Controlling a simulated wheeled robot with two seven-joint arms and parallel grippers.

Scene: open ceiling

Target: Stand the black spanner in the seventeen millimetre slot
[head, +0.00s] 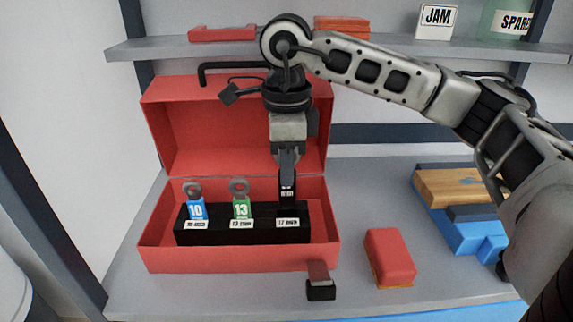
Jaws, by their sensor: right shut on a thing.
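The black spanner (287,190) is upright, with a small pale label on it. My right gripper (287,166) comes down from above and is shut on its upper end. The spanner is over the slot labelled 17 (287,223), at the right end of the black rack (216,237). Its lower end meets the rack's dark top in the picture; I cannot tell whether it is inside the slot. A blue spanner marked 10 (196,209) and a green spanner marked 13 (241,208) stand in the other slots. My left gripper is not in view.
The rack sits inside an open red toolbox (240,261), its lid raised behind. A small red and black piece (320,290) is at its front right. A red block (389,257) and a blue clamp-like tool with wood (460,205) lie right. A shelf (160,48) runs behind.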

